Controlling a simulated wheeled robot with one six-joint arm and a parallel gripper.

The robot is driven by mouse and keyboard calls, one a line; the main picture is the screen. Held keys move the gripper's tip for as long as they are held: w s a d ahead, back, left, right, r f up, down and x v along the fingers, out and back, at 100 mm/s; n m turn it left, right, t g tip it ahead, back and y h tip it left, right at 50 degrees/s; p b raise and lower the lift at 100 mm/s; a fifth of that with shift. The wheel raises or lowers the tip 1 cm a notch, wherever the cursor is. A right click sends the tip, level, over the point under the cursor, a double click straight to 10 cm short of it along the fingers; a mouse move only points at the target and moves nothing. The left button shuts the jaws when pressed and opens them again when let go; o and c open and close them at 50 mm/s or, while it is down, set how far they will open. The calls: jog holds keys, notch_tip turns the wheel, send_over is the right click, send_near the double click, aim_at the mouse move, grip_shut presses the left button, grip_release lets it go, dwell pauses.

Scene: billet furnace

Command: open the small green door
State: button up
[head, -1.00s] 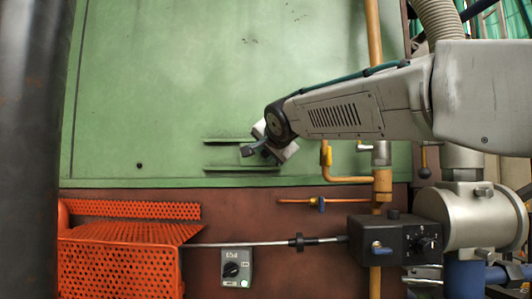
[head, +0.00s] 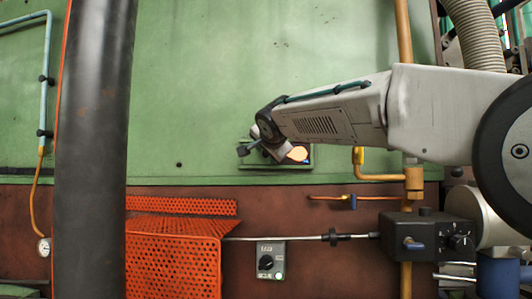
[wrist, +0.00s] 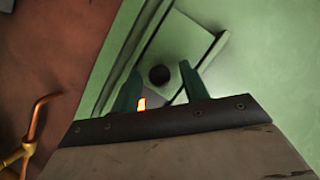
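The small green door (wrist: 192,40) is a pale green plate with a dark round knob (wrist: 159,75), seen in the wrist view. In the head view it sits between two short horizontal rails on the furnace wall, mostly hidden behind my gripper (head: 250,148). My gripper's two fingers (wrist: 160,72) stand apart on either side of the knob, with a gap visible at each side. A glowing orange opening (head: 298,153) shows at the right end of the rails, so the door stands at least partly open. A small glow also shows by the left finger in the wrist view.
An orange perforated guard (head: 172,255) stands below left, with a grey switch box (head: 268,261) beside it. A black valve box (head: 425,238) and yellow pipes (head: 405,50) are at the right. A dark column (head: 95,150) crosses the left side.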

jog(key=shift+s, duration=0.1)
jog(key=v, duration=0.7)
jog(key=shift+s, duration=0.3)
jog(key=shift+d+r, duration=0.1)
